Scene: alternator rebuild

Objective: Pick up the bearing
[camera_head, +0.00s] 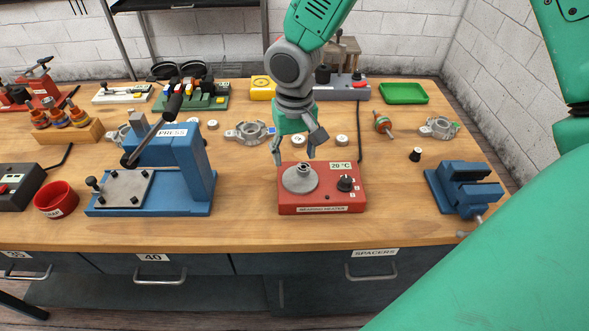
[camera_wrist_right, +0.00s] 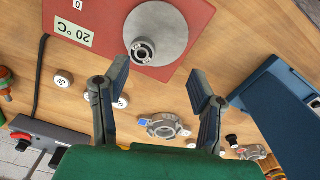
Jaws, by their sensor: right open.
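The bearing (camera_head: 303,169) is a small grey metal ring. It sits on the round grey plate (camera_head: 298,185) of the red bearing heater (camera_head: 322,197), whose label reads 20 °C. My right gripper (camera_head: 294,154) is open and empty, pointing down just above and behind the bearing. In the right wrist view the bearing (camera_wrist_right: 143,52) shows near the left fingertip of the open right gripper (camera_wrist_right: 158,70), and I see no clear contact. My left gripper is not in view.
A blue press (camera_head: 190,150) stands left of the heater, and a blue vise (camera_head: 465,187) stands to the right. Grey housings (camera_head: 249,131), small white round parts (camera_head: 342,139) and a green tray (camera_head: 404,93) lie behind. Bare wood separates heater and vise.

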